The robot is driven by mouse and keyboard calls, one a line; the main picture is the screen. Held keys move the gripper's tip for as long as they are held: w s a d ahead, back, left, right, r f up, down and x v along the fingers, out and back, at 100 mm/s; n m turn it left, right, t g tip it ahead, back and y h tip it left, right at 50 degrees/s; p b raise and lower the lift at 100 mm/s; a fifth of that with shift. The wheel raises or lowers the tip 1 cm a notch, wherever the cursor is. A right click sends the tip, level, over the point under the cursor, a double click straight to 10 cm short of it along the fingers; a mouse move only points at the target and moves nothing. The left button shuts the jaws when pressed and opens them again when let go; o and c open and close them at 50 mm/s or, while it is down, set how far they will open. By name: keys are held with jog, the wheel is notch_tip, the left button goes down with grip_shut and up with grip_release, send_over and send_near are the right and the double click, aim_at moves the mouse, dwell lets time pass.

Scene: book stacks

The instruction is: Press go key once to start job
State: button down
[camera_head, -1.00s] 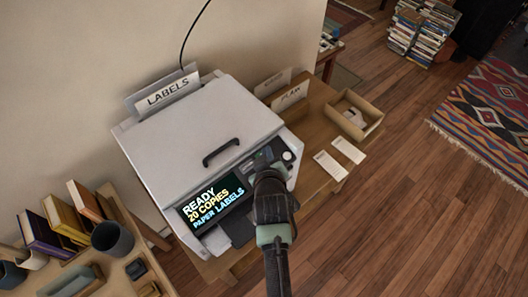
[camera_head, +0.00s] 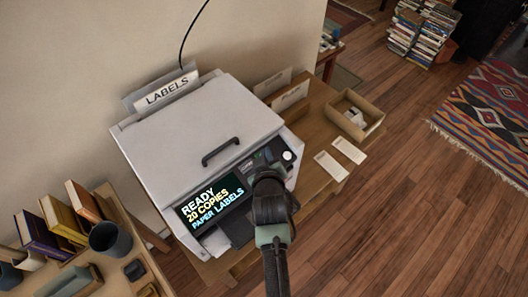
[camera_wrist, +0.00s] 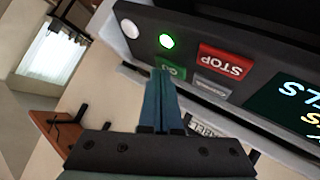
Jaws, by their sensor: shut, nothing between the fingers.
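The white copier (camera_head: 195,125) stands on a wooden table. Its screen (camera_head: 212,203) reads READY, 20 COPIES, PAPER LABELS. In the wrist view, the green go key (camera_wrist: 176,72) sits on the dark panel, partly hidden by my fingertips. My gripper (camera_wrist: 162,74) is shut and empty, its tips at the edge of the go key; I cannot tell whether they touch it. In the head view my gripper (camera_head: 263,170) is over the panel and hides the keys.
The red STOP key (camera_wrist: 224,61) and a grey key (camera_wrist: 212,88) lie right of the go key. A lit green lamp (camera_wrist: 166,41) and white round button (camera_wrist: 129,28) are beyond it. A wooden tray (camera_head: 355,115) is right of the copier; books (camera_head: 62,218) stand at left.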

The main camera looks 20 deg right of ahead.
jog(key=shift+s+r+p, duration=0.2)
jog(key=shift+r+p, duration=0.4)
jog(key=shift+p, duration=0.1)
notch_tip(320, 180, up, 6)
jog(key=s+p, duration=0.1)
jog(key=p, duration=0.5)
jog(key=shift+s+d+f, duration=0.15)
jog(key=shift+s+d, duration=0.2)
jog(key=shift+s, duration=0.05)
dwell(0.4)
